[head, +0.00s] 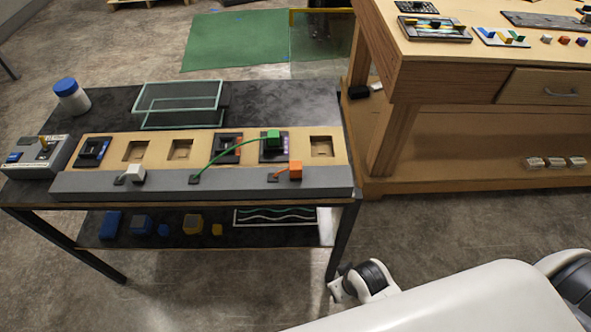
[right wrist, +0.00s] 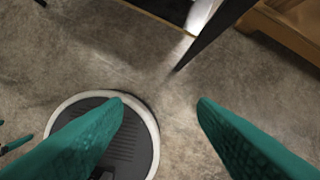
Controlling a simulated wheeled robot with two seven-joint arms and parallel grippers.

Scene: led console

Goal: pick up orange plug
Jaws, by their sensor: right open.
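The orange plug (head: 295,169) sits at the right part of the grey front strip (head: 225,185) of the console, with a short orange cable beside it. A white plug (head: 138,174) stands at the strip's left part. A green plug (head: 273,138) sits on a dark module in the wooden panel, its green cable arching to the strip. My right gripper (right wrist: 160,105) shows in the right wrist view, its teal fingers apart and empty above the floor. The plug is not in that view. My left gripper is in neither view.
The console stands on a dark table (head: 305,105) with a wire frame (head: 180,98), a blue-capped jar (head: 70,97) and a control box (head: 35,153). A wooden workbench (head: 440,65) stands to the right. The floor in front is mostly clear.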

